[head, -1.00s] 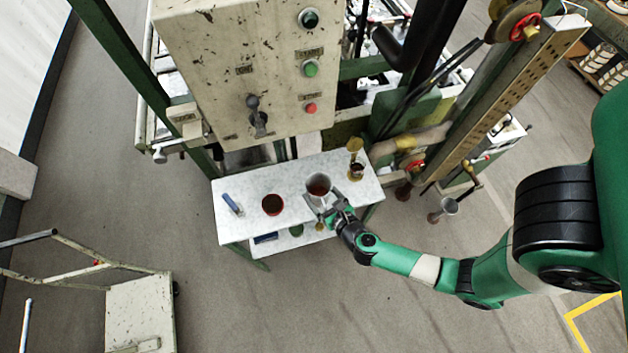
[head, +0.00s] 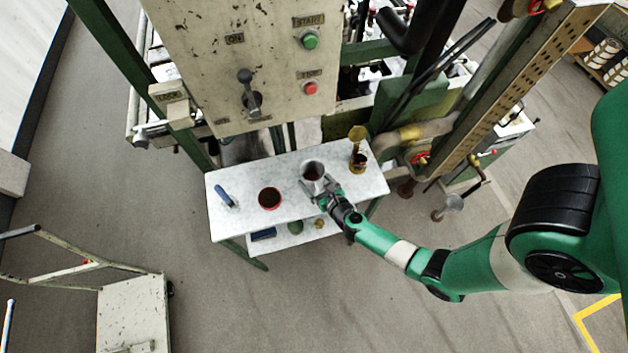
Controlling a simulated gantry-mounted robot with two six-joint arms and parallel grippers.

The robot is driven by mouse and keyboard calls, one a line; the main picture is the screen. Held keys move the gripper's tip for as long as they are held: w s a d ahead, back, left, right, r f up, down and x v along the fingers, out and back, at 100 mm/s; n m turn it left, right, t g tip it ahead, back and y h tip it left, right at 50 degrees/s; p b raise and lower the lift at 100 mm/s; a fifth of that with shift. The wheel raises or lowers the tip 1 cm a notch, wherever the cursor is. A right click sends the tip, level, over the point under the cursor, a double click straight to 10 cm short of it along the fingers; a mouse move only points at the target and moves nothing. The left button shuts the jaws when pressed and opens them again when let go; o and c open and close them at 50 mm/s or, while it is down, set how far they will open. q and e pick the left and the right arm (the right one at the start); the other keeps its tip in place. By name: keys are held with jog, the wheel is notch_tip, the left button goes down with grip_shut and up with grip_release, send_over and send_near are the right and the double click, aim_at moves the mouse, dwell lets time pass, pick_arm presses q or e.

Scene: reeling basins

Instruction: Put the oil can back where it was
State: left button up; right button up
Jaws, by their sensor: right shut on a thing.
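My right gripper (head: 326,187) is shut on a grey metal cup-like vessel (head: 313,171) with a dark reddish inside. The vessel is upright over the back middle of the small white table (head: 285,208); I cannot tell whether its base touches the top. A brass piece (head: 357,158) with a round disc on top stands at the table's right end, apart from my gripper. I cannot tell for certain which of these is the oil can. My left gripper is not in view.
A red-rimmed dark bowl (head: 269,198) stands left of the vessel, and a blue-handled tool (head: 225,198) lies near the left end. A lower shelf (head: 275,243) holds small items. The control panel (head: 238,65) rises behind. The table's front left is clear.

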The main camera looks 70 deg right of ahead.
jog(key=shift+f, duration=0.15)
jog(key=o, duration=1.5)
jog(key=shift+c, duration=0.2)
jog(key=shift+r, duration=0.35)
jog(key=p+v, duration=0.1)
jog(key=v, duration=1.1)
jog(key=shift+f+p, duration=0.2)
jog(key=shift+p, duration=0.1)
